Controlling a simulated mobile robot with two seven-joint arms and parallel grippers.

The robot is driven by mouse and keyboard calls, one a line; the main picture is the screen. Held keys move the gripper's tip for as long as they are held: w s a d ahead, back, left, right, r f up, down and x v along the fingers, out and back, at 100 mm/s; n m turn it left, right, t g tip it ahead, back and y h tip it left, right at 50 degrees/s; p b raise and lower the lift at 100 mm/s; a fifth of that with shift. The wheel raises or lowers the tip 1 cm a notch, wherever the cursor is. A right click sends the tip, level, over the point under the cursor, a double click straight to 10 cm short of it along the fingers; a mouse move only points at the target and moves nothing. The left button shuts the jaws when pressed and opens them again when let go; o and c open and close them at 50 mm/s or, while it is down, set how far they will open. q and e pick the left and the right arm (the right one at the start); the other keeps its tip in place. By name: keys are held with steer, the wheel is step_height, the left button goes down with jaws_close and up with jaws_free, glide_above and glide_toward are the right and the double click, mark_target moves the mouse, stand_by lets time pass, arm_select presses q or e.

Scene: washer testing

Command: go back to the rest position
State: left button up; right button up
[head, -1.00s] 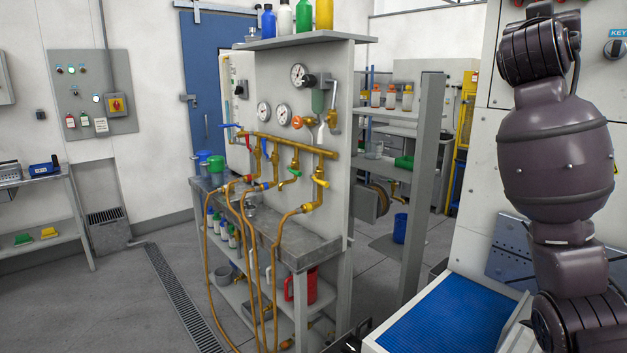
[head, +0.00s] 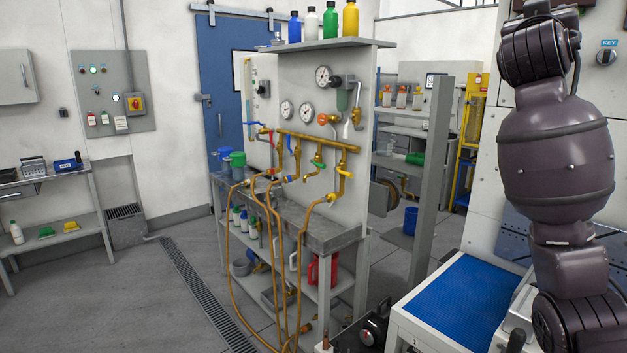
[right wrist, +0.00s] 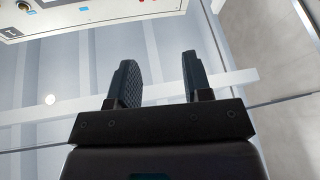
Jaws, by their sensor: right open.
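My right gripper (right wrist: 158,82) shows in the right wrist view. Its two dark fingers stand apart with nothing between them. Behind them are pale, blurred surfaces and light beams, and the fingers touch nothing that I can see. In the head view my right arm hangs down along the right side, and its gripper is out of the picture. My left gripper is not in either view.
A test bench (head: 325,234) with gauges, brass pipes and hoses stands in the middle. A grey post (head: 430,180) is right of it. A white unit with a blue mat (head: 455,303) is close at lower right. Open floor (head: 130,300) lies at left, with a drain grate (head: 205,295).

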steer(key=w+a+f+n+t+y, duration=0.4)
steer(key=a+f+n+t+y, duration=0.2)
steer(key=a+f+n+y, duration=0.4)
step_height(320, 180, down, 30)
steer(key=s+a+g+y, duration=0.1)
steer(key=s+g+y, duration=0.2)
steer(key=y, duration=0.3)
steer(key=s+f+m+g, duration=0.1)
steer(key=s+f+g, duration=0.1)
steer(key=s+f, duration=0.45)
steer(key=s+f+g, duration=0.1)
steer(key=s+f, duration=0.2)
steer(key=f, duration=0.6)
steer(key=s+f+m+g, duration=0.15)
steer(key=s+f, duration=0.25)
steer(key=f, duration=0.4)
steer(key=s+d+f+g+h, duration=0.1)
steer(key=s+f+g, duration=0.1)
steer(key=s+f, duration=0.4)
steer(key=s+d+f+m+g+h, duration=0.1)
steer(key=s+f+g, duration=0.1)
steer(key=s+f, duration=0.5)
steer(key=s, duration=0.5)
steer(key=shift+s+d+f+g, duration=0.3)
steer(key=shift+s+g, duration=0.05)
